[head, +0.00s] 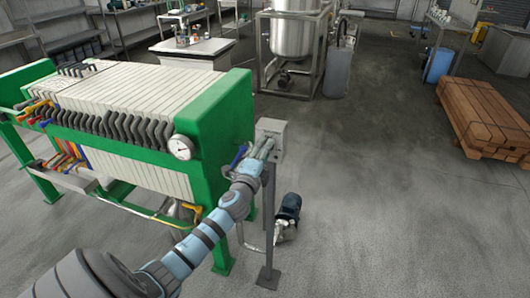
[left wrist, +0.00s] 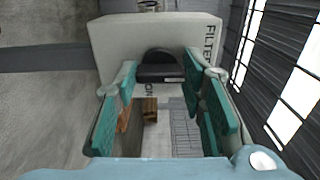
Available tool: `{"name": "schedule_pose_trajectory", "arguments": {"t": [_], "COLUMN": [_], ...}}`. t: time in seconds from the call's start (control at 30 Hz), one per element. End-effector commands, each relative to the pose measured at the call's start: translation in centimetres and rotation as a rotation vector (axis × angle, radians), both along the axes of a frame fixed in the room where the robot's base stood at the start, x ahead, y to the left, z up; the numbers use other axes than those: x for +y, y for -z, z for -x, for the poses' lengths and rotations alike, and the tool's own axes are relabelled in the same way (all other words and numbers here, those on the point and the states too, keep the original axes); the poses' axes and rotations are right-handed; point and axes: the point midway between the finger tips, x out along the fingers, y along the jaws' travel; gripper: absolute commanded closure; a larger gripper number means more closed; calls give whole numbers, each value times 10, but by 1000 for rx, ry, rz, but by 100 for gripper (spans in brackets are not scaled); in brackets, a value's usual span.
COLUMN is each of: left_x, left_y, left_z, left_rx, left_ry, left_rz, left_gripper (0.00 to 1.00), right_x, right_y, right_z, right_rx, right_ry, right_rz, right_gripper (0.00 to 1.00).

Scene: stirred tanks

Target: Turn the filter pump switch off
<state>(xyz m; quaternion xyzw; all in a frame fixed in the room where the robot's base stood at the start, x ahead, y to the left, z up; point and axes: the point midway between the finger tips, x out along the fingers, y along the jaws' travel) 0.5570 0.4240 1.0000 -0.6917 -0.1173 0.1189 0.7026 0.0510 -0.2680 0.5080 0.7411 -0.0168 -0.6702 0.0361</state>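The filter pump switch is a pale grey box (head: 273,131) on a thin dark post beside the green filter press. In the left wrist view the box (left wrist: 115,45) fills the top, with a black rounded knob (left wrist: 160,66) and lettering reading "FILTER" and "ON", partly cut off or covered. My left gripper (head: 263,149) is right in front of the box. In the left wrist view its green-padded fingers (left wrist: 160,80) are apart, one on each side of the knob. I cannot tell whether they touch it. My right gripper is in neither view.
The green filter press (head: 214,118) with its gauge stands close left of my left arm. The post (head: 268,225) and a small pump (head: 288,212) stand on the floor below. Open floor lies to the right, before a wooden stack (head: 485,115).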

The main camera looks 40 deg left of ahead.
Motion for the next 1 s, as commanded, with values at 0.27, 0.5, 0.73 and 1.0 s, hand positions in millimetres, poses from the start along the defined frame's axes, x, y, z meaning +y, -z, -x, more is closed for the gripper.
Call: {"name": "schedule_pose_trajectory", "arguments": {"t": [0.27, 0.5, 0.73, 1.0], "left_x": [0, -2, -22, -39], "left_y": [1, 1, 1, 1], "left_z": [0, 8, 62, 111], "left_rx": [1, 1, 3, 3], "left_ry": [0, 0, 2, 1], "left_rz": [0, -1, 0, 1], "left_gripper": [43, 43, 43, 43], "right_x": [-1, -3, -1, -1], "right_y": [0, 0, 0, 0], "right_z": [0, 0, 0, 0], "right_rx": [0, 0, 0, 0], "right_ry": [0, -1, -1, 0], "right_rz": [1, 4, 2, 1], "right_gripper": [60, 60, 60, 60]}}
